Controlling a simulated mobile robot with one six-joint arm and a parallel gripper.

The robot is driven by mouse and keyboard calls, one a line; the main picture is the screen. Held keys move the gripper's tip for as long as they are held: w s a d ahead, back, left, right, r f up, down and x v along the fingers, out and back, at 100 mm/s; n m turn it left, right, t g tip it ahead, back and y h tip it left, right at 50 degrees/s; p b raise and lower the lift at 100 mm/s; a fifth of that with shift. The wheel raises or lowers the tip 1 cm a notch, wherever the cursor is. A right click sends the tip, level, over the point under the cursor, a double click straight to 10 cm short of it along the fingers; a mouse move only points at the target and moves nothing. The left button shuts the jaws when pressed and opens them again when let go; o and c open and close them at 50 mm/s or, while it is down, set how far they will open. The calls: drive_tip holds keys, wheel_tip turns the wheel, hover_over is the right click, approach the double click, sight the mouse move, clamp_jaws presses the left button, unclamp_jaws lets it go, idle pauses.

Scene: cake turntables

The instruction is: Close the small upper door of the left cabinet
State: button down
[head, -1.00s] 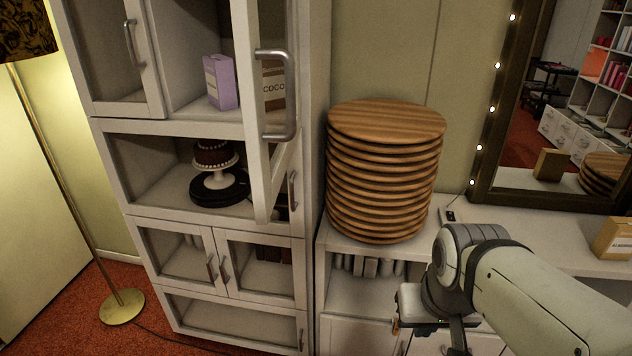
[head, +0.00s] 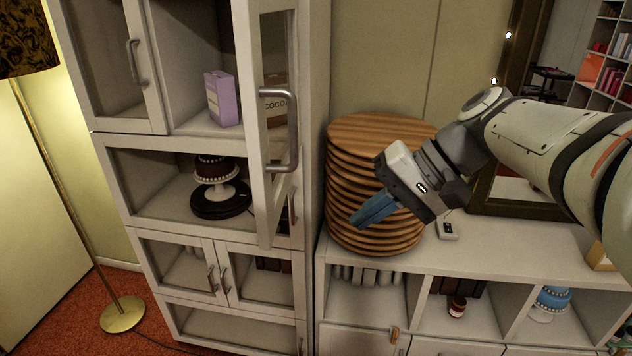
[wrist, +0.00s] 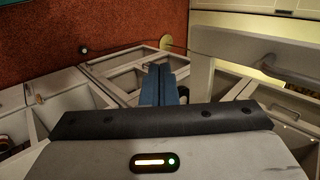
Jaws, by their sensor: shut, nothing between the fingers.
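The left cabinet (head: 318,110) is white with glass doors. Its small upper door (head: 255,150) on the right stands open, swung out toward me and seen nearly edge-on, with a grey bar handle (head: 290,130). The matching left door (head: 118,60) looks shut. My gripper (head: 358,222) is to the right of the open door, in front of the stacked wooden boards, its blue fingers together and pointing down-left. It is apart from the door and holds nothing. In the wrist view the shut fingers (wrist: 164,85) point toward the cabinet's lower part.
A stack of round wooden boards (head: 375,130) stands on the low white shelf unit (head: 500,250), close behind my gripper. A lilac box (head: 221,98) and a cocoa box (head: 277,100) stand inside the open compartment. A floor lamp (head: 65,190) is at left. Space before the cabinet is clear.

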drive_tip(key=a+f+p, duration=0.3)
drive_tip(key=a+f, duration=0.2)
drive_tip(key=a, duration=0.7)
drive_tip(key=shift+w+f+y, duration=0.15)
drive_tip(key=shift+w+y, duration=0.05)
drive_tip(key=shift+y, duration=0.1)
